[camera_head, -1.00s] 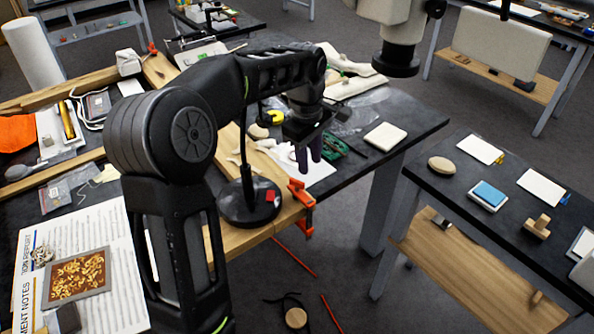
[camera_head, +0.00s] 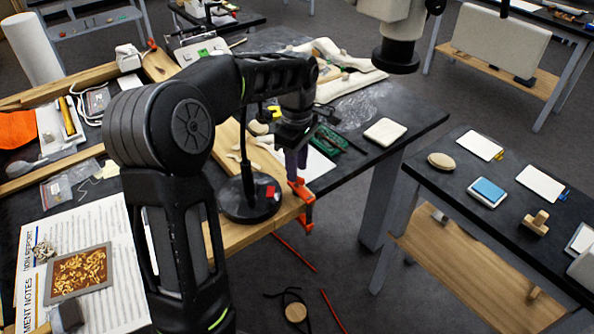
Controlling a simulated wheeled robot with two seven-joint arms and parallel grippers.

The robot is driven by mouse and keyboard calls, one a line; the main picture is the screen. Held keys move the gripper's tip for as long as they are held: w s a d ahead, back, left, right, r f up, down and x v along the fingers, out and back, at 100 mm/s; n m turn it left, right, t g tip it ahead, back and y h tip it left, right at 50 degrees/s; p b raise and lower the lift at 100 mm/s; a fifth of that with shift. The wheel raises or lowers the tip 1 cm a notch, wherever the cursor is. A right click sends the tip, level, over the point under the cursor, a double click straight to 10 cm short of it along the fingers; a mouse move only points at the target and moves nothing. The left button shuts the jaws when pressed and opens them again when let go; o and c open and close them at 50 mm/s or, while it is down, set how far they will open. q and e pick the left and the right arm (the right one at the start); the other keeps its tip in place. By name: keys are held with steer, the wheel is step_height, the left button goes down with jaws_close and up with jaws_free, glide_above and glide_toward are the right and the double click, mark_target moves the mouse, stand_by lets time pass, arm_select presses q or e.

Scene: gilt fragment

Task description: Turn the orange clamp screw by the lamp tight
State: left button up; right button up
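The orange clamp (camera_head: 303,207) grips the edge of the wooden board, just right of the lamp. Its upper part is near the board's top and its lower part hangs beside the edge. I cannot make out its screw clearly. The lamp (camera_head: 249,203) has a round black base with a red patch and a thin upright stem, partly behind my arm. My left gripper (camera_head: 297,170) points down with its dark fingertips right at the clamp's top. I cannot tell whether they touch it or how far apart they are. My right gripper is not in view.
A cream block (camera_head: 385,131) sits farther right on the black bench. A gap of floor separates this from the right-hand table (camera_head: 470,210). A microscope-like head (camera_head: 395,50) hangs above.

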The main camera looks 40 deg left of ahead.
arm_select(q)
steer(key=shift+f, duration=1.25)
jaws_close()
